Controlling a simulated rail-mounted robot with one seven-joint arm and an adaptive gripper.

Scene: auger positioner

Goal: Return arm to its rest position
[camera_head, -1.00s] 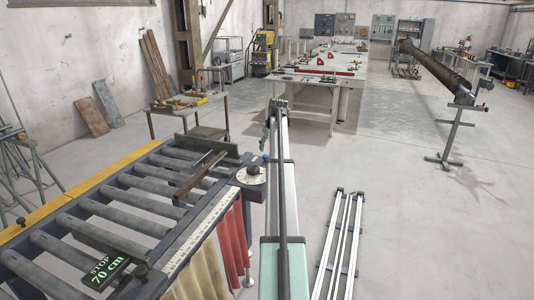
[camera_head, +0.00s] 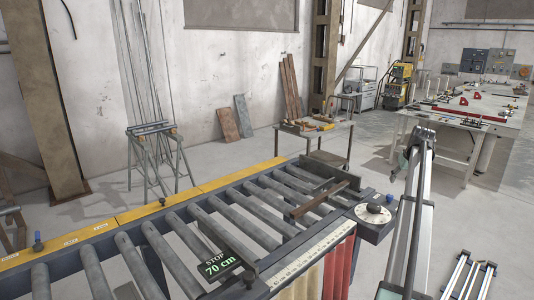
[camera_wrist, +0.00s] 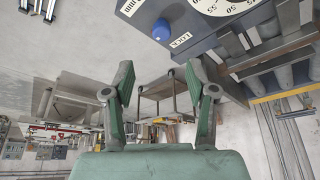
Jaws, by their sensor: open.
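My gripper (camera_wrist: 160,65) shows in the wrist view with its two green-padded fingers spread wide apart. Nothing is held between them. My arm extends up the right side of the head view, beside the dial end of the roller table (camera_head: 183,208). In the wrist view the dial plate (camera_wrist: 195,25) with its blue knob (camera_wrist: 230,45) lies beyond the fingers, toward the upper right. I cannot tell the exact gap between them. The fingers are not clearly seen in the head view.
A brown bar (camera_head: 318,199) lies across the rollers. A stop display (camera_head: 219,264) reads 70 cm. A small work table (camera_head: 316,130) stands behind, and a long white table (camera_head: 455,125) at the right. Rails (camera_head: 468,278) lie on the floor at lower right.

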